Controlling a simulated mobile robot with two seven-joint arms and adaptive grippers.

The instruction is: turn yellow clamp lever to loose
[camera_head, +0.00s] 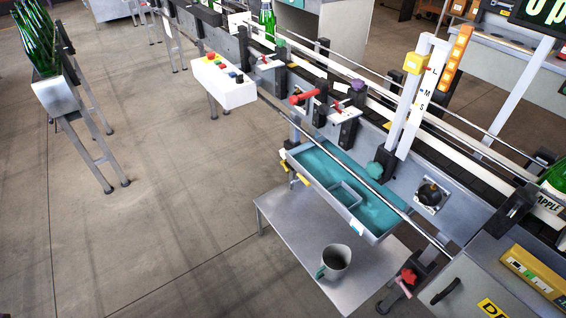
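A yellow block-shaped part (416,62) sits on the upper part of a white upright post, beside a white scale plate (422,108) lettered L, M and S. It looks like the clamp lever, but at this size I cannot tell its setting. Two smaller yellow handles (301,178) stick out at the left side of the teal-lined tray. Neither of my grippers shows in the head view.
The conveyor line runs from upper left to lower right, with rails and a red lever (305,97). A white control box (223,82) hangs on its near side. A grey mug (335,262) stands on the low metal table (290,221). A stand with green bottles (38,42) is at left. The floor (160,200) between is clear.

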